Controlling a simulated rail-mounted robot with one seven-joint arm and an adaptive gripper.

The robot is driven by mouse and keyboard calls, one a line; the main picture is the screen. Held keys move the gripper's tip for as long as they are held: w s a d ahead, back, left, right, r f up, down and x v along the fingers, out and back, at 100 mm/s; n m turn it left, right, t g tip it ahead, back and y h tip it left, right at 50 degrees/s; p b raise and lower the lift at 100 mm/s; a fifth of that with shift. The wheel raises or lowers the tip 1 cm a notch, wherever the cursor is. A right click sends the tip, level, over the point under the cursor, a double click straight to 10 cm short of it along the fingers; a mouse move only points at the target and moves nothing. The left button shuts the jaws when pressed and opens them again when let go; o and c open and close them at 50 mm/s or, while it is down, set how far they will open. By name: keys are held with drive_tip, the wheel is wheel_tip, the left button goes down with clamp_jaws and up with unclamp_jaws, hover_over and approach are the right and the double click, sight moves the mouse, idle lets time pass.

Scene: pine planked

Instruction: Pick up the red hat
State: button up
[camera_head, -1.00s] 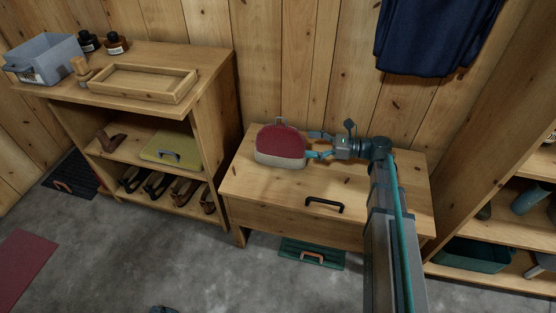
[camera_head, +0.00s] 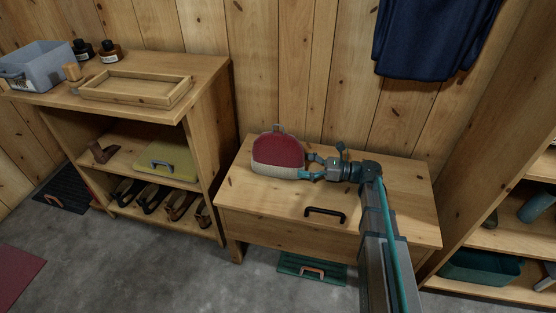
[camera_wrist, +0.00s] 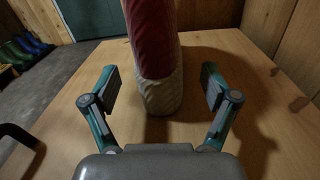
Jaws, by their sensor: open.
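The red hat (camera_head: 278,153) has a pale cream band along its bottom and stands upright on the low wooden bench (camera_head: 234,197), near its left end. My gripper (camera_head: 308,167) is just to the right of the hat, low over the bench top, with its fingers pointing at it. In the wrist view the hat (camera_wrist: 152,45) stands ahead between the two spread fingers of my gripper (camera_wrist: 160,88). Its cream band (camera_wrist: 160,92) reaches between the fingertips, with a gap on each side. The gripper is open and holds nothing.
A shelf unit (camera_head: 208,85) with a wooden tray (camera_head: 135,99) and a grey bin (camera_head: 40,66) on top stands to the left. A dark blue garment (camera_head: 425,38) hangs above the bench. Open shelves (camera_head: 515,235) stand on the right.

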sight(286, 162)
drive_tip(key=a, duration=0.2)
drive_tip(key=a+b, duration=0.1)
drive_tip(key=a, duration=0.1)
drive_tip(key=a+b, duration=0.1)
drive_tip(key=a, duration=0.1)
drive_tip(key=shift+w, duration=0.35)
drive_tip(key=shift+c, duration=0.3)
drive_tip(key=c, duration=1.3)
drive_tip(key=shift+c, duration=0.2)
drive_tip(key=shift+r, duration=0.15)
